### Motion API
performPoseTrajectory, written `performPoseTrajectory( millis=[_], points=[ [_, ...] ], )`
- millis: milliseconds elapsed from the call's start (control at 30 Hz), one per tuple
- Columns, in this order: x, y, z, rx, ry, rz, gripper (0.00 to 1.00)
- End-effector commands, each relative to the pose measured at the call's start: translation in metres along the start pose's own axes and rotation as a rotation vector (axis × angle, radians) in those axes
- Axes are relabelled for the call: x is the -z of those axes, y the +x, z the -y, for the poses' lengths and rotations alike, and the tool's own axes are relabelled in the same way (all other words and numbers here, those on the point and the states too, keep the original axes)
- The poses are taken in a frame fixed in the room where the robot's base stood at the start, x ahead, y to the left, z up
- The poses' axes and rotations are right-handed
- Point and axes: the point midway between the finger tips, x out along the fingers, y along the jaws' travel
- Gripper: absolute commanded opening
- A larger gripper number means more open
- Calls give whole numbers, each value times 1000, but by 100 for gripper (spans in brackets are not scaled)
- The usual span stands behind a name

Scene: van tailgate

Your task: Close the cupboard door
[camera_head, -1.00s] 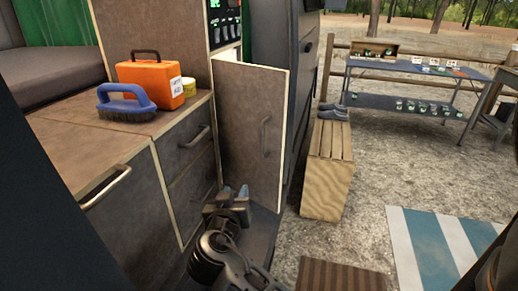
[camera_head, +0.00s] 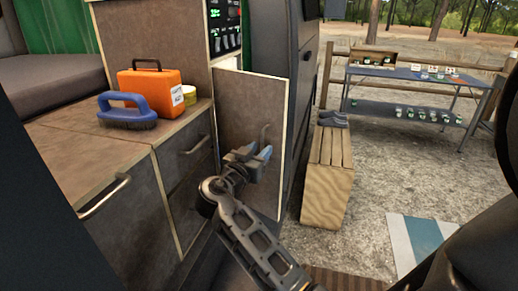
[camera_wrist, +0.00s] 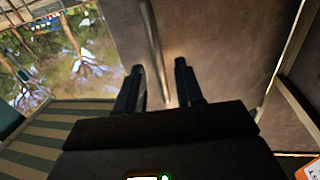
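The brown cupboard door (camera_head: 240,100) stands open, swung out from the cabinet under the control panel. Its vertical bar handle (camera_head: 266,132) is on the face toward me, and my gripper hides its lower part. My gripper (camera_head: 262,153) is right at the handle, with its fingers pointing at the door. In the wrist view the two fingers (camera_wrist: 161,68) are spread apart, and the metal handle (camera_wrist: 153,40) runs between them in the picture with gaps on both sides. I cannot tell how deep the handle sits between the fingers. The door panel (camera_wrist: 225,45) fills much of that view.
A slatted wooden crate (camera_head: 328,180) is right of the door. A table (camera_head: 410,72) stands behind on open gravel.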

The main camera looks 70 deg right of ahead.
Motion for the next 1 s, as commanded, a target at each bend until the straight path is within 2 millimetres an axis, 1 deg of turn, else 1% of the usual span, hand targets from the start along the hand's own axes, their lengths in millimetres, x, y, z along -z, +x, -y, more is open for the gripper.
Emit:
performPoseTrajectory(
  millis=[100, 367, 767, 1000],
  points=[
    [1, 7, 0, 0, 1, -1, 37],
    [0, 8, 0, 1, 1, 0, 37],
    [0, 8, 0, 1, 0, 0, 0],
    [0, 8, 0, 0, 0, 0, 0]
  ],
)
